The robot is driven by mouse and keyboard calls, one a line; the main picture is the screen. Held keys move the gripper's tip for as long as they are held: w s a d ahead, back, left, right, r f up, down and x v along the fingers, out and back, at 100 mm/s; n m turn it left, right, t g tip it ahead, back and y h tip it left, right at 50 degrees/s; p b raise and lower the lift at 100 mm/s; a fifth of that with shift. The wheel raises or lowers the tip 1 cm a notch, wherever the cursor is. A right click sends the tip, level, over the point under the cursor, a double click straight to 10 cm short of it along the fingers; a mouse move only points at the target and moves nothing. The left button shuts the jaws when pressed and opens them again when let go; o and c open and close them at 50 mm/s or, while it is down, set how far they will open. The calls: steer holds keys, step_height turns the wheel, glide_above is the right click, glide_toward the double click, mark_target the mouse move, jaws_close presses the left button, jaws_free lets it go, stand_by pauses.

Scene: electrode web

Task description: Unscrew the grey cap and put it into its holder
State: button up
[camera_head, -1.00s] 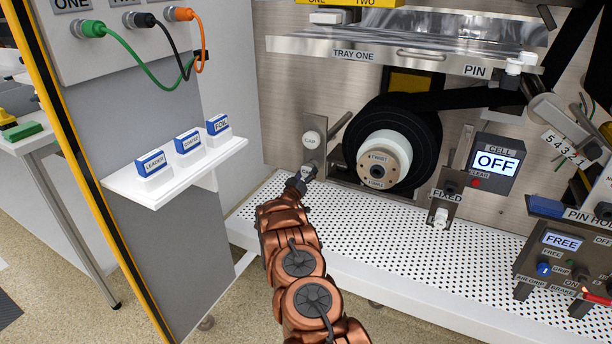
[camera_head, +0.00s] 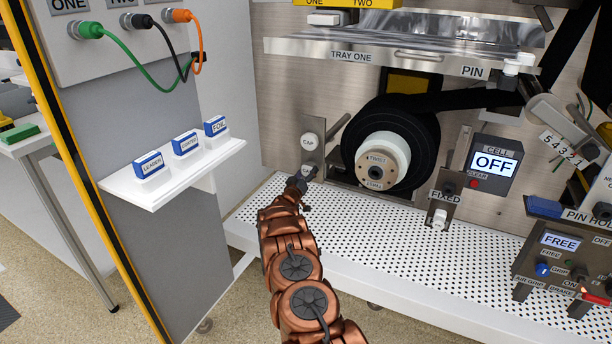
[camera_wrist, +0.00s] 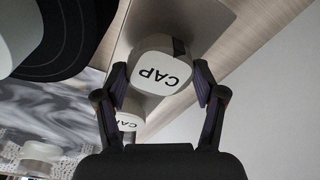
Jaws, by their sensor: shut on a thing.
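A light grey cap marked CAP (camera_wrist: 160,68) sits between the two fingers of my gripper (camera_wrist: 161,88) in the wrist view, with a finger against each side. In the head view my gripper (camera_head: 304,178) is low on the left of the machine face, and its fingers mostly hide the cap. A second pale round piece marked CAP (camera_head: 309,141) is fixed to the metal plate just above my gripper. It also shows in the wrist view (camera_wrist: 128,122), partly behind the held cap. I cannot tell whether the held cap is still on its thread.
A black reel with a white hub (camera_head: 383,160) stands close to the right of my gripper. The perforated white deck (camera_head: 350,235) below is mostly clear. A white shelf (camera_head: 158,187) with blue blocks juts out at left. Tray one (camera_head: 400,49) is above.

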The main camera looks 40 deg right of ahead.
steer(key=shift+w+d, duration=0.1)
steer(key=shift+d, duration=0.1)
steer(key=o, duration=1.4)
steer(key=shift+a, duration=0.1)
steer(key=shift+v, duration=5.9)
